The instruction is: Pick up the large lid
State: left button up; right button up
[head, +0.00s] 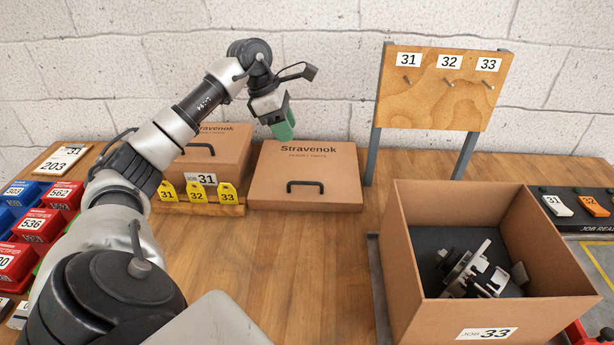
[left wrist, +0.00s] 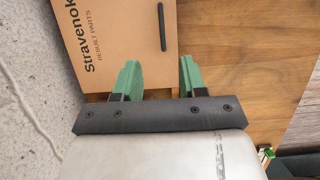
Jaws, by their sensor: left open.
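A large brown cardboard lid (head: 278,196) marked "Stravenok" lies at the back middle of the wooden table, with a black handle (head: 305,187) on top. In the left wrist view the lid (left wrist: 118,45) fills the upper left, its handle (left wrist: 162,27) near its edge. My left gripper (head: 283,122) hangs above the lid's back edge, apart from it. Its green fingers (left wrist: 160,75) are open with nothing between them. A second brown lid (head: 212,142) with a handle is on the box marked 31, partly hidden by my left arm. My right gripper is out of view.
An open box (head: 448,318) marked 33 holds metal parts at the right. A pegboard (head: 440,88) stands behind it. Yellow tags (head: 197,192) stand before the box marked 31. Red and blue bins (head: 40,225) are at the left. The table's middle is clear.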

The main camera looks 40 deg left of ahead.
aim_at(302, 178)
pick_arm(q)
jog(key=x, duration=0.3)
jog(key=b+x, duration=0.1)
jog(key=x, duration=0.2)
jog(key=s+a+b+x, duration=0.1)
jog(key=x, duration=0.2)
jog(key=shift+w+f, duration=0.1)
jog(key=shift+f, duration=0.5)
jog(key=x, duration=0.2)
jog(key=p+x, duration=0.1)
jog(key=x, duration=0.1)
jog(key=shift+f, duration=0.6)
grip_shut()
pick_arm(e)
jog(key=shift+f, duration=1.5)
